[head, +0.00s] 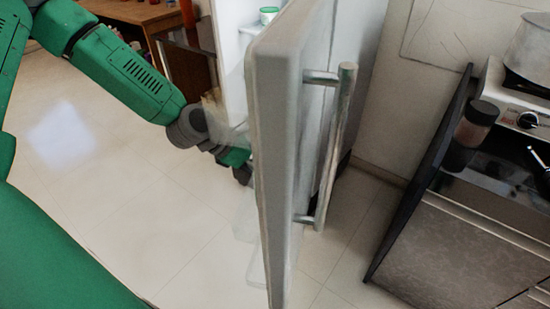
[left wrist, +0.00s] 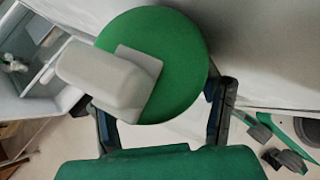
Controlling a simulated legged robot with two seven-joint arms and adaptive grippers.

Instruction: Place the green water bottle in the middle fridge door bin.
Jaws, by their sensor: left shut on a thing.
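The green water bottle (left wrist: 185,45) with its pale grey cap (left wrist: 105,80) sits between the two fingers of my left gripper (left wrist: 160,115) in the left wrist view. The gripper is shut on it, and the cap points towards the camera. In the head view my left gripper (head: 240,165) reaches to the inner side of the open fridge door (head: 290,130). The door hides the bottle there. Clear door bins (head: 246,218) show at the door's left edge, one lower and one near my wrist. I cannot tell whether the bottle touches a bin. My right gripper is not identifiable.
A metal door handle (head: 335,150) faces right. The fridge interior holds a green-lidded jar (head: 268,15). Tiled floor (head: 150,215) is clear on the left.

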